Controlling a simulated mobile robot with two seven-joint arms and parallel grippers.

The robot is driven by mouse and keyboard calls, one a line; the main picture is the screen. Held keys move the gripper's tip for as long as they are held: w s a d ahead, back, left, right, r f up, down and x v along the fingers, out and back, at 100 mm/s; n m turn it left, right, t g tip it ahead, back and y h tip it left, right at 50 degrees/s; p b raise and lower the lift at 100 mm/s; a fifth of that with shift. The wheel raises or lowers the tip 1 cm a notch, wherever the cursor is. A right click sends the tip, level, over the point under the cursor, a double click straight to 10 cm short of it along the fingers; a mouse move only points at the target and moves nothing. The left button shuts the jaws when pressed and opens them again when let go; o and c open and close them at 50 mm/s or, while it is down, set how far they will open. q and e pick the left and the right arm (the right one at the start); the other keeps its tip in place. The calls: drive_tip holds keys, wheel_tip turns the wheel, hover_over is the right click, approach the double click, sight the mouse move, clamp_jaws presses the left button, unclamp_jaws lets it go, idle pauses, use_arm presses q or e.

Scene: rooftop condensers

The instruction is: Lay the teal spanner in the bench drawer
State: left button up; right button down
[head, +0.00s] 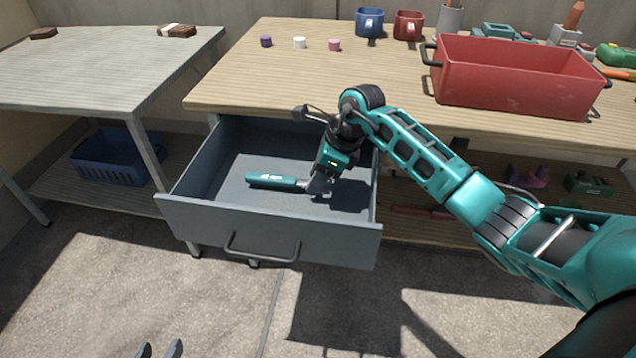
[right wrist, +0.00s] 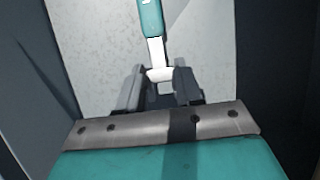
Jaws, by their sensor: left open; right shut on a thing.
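The teal spanner (head: 272,180) has a teal handle and a metal head. It lies level inside or just above the open grey bench drawer (head: 270,240); I cannot tell if it touches the floor of it. My right gripper (head: 317,184) reaches down into the drawer and is shut on the spanner's metal end. In the right wrist view the spanner (right wrist: 151,20) points away from the fingers (right wrist: 160,88). My left gripper (head: 160,350) shows only its fingertips at the bottom edge of the head view, open and empty, in front of the drawer.
A red crate (head: 510,88) stands on the wooden bench (head: 250,85), with mugs (head: 369,24) behind and small caps (head: 299,43) to the left. A blue basket (head: 108,160) sits under the grey table at left. The drawer holds nothing else visible.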

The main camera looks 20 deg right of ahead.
drive_tip(key=shift+f, duration=0.7)
use_arm(q)
drive_tip(key=shift+w+d+r, duration=0.15)
drive_tip(key=shift+d, duration=0.1)
use_arm(e)
drive_tip(key=shift+f, duration=0.1)
drive_tip(key=c, duration=0.7)
unclamp_jaws()
drive_tip(key=shift+c, duration=0.2)
drive_tip(key=shift+r, duration=0.2)
use_arm(q)
drive_tip(key=shift+s+a+r+p, duration=0.25)
drive_tip(key=shift+a+r+p, duration=0.35)
drive_tip(key=shift+p, duration=0.9)
use_arm(e)
drive_tip(key=v, duration=1.1)
drive_tip(key=shift+r, duration=0.4)
